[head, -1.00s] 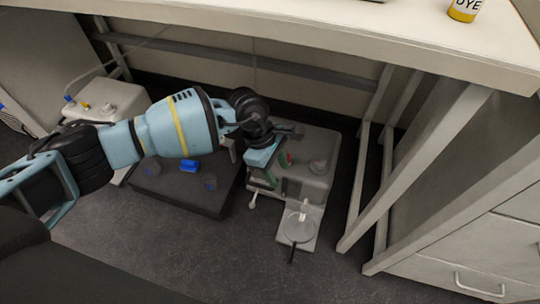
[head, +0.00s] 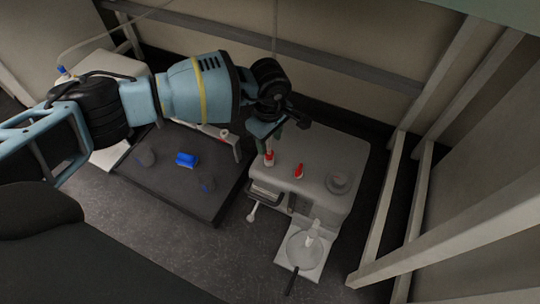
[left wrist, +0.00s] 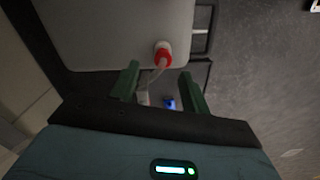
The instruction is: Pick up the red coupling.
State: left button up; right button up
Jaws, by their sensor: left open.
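A red coupling (head: 269,158) with a pale end stands on the grey box-shaped unit, just below my left gripper (head: 268,135) in the head view. In the left wrist view, a red and white coupling (left wrist: 163,55) sits at the edge of the pale unit, with a thin clear tube coming off it. The green fingers of my left gripper (left wrist: 160,84) are apart, with nothing held between them; the coupling shows just beyond the fingertips. A second small red piece (head: 299,171) is on the unit's top, to the right. My right gripper is not in view.
The grey unit (head: 325,160) has a round knob and a front shelf with a glass dish (head: 303,250). Pale table legs (head: 390,200) stand close on the right.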

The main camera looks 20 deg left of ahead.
aim_at(269, 153)
pick_arm(q)
jog(key=shift+s+f+b, duration=0.15)
jog(key=shift+f+b, duration=0.5)
jog(key=shift+f, duration=0.7)
jog(key=shift+s+f+b, duration=0.1)
jog(key=shift+f+b, duration=0.55)
jog(key=shift+f, duration=1)
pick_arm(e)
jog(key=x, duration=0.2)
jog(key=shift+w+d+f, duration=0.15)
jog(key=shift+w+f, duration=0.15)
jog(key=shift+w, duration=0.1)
pick_arm(q)
jog(key=shift+c, duration=0.3)
jog(key=shift+r, duration=0.1)
grip_shut()
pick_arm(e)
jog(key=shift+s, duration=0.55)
